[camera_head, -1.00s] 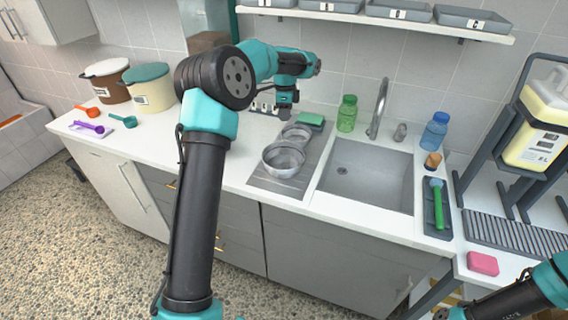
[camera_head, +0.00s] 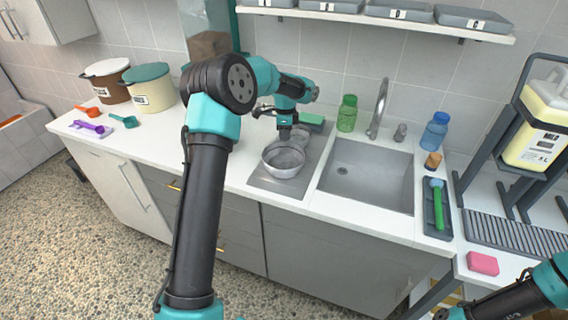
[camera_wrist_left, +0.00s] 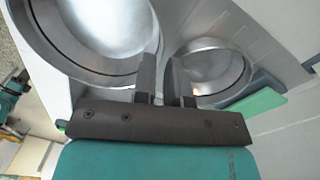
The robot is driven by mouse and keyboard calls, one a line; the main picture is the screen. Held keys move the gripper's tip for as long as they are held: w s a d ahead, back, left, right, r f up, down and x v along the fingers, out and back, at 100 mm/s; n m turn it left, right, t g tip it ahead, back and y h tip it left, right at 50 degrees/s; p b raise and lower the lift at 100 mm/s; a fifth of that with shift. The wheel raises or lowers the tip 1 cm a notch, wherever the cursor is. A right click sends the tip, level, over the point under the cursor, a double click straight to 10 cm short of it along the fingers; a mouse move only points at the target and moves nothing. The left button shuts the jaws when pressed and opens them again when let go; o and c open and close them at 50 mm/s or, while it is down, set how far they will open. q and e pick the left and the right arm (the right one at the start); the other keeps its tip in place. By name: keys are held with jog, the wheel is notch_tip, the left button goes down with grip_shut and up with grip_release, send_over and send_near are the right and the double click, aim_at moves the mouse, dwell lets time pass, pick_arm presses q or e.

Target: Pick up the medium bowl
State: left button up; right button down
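Two metal bowls stand on the drainboard left of the sink: a larger front bowl (camera_head: 284,162) and a smaller bowl behind it (camera_head: 301,136). I cannot tell for certain which is the medium one. My left gripper (camera_head: 285,137) points down over them and partly hides the rear bowl. In the left wrist view, my left gripper (camera_wrist_left: 163,65) has its two fingers apart, with a narrow gap and nothing seen clasped. The larger bowl (camera_wrist_left: 95,35) is on its left and the smaller bowl (camera_wrist_left: 212,68) on its right.
A green sponge (camera_head: 311,118), green bottle (camera_head: 347,113) and tap (camera_head: 379,108) stand behind. The sink (camera_head: 365,178) is empty. A shelf (camera_head: 375,19) hangs above. Counter left of my arm holds canisters (camera_head: 152,88) and scoops.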

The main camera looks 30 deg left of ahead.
pick_arm(q)
jog(key=shift+s+d+f, duration=0.1)
jog(key=shift+f, duration=1.7)
jog(key=shift+c, duration=0.3)
grip_shut()
jog(key=shift+r, duration=1.75)
jog(key=shift+s+d+r, duration=0.1)
jog(key=shift+s+d, duration=0.05)
jog(key=shift+s, duration=0.05)
jog(key=s+d+r, duration=0.1)
jog(key=s+d, duration=0.7)
jog(key=s, duration=0.5)
jog(key=shift+s+r, duration=0.15)
jog(key=shift+r, duration=0.05)
